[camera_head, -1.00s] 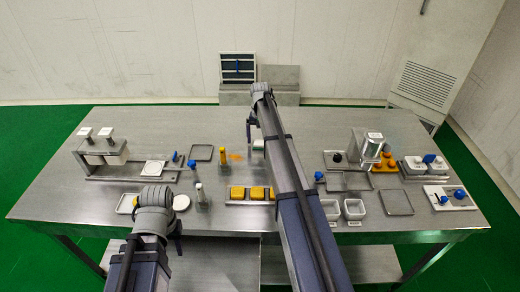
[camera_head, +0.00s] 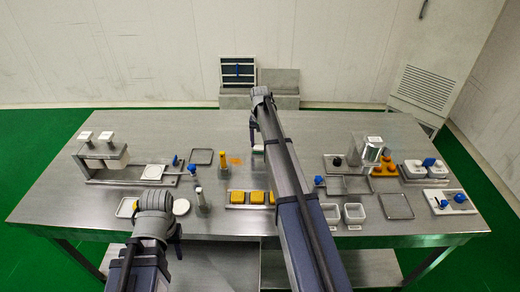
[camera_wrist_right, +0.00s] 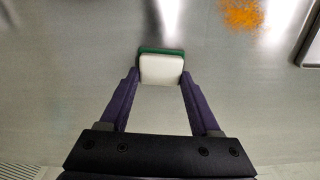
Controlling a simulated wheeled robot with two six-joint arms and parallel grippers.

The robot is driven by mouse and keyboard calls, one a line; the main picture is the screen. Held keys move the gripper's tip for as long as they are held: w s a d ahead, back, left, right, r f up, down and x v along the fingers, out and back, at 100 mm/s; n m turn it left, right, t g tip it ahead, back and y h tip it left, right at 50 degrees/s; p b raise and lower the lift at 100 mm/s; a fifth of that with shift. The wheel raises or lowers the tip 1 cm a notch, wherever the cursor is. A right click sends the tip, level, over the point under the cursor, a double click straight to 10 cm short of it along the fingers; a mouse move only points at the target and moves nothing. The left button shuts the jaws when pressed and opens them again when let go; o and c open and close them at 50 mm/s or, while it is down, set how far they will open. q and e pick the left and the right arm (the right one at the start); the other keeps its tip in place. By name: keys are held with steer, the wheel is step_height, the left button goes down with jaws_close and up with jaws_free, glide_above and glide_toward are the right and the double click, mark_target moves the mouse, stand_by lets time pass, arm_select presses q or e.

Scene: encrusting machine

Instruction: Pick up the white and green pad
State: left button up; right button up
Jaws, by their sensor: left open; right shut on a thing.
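The white and green pad (camera_wrist_right: 161,70) is in the right wrist view, with a white top face and a green edge along its far side. My right gripper (camera_wrist_right: 161,77) is shut on it, one purple finger at each side. In the head view the pad (camera_head: 258,149) shows only in part beside my right arm. I cannot tell whether it touches the table or is just above it. My left gripper (camera_head: 176,236) is open and empty at the table's front edge, mostly hidden by its own wrist.
Yellow blocks (camera_head: 255,197) sit in a holder in front. A wire tray (camera_head: 348,184) lies to the right. The steel table (camera_head: 300,125) is clear behind.

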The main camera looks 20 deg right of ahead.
mark_target(260, 145)
arm_select(q)
steer(key=shift+r, duration=0.15)
arm_select(e)
steer(key=shift+r, duration=0.1)
arm_select(q)
step_height(260, 145, up, 10)
steer(key=p, duration=1)
arm_select(e)
step_height(260, 145, up, 10)
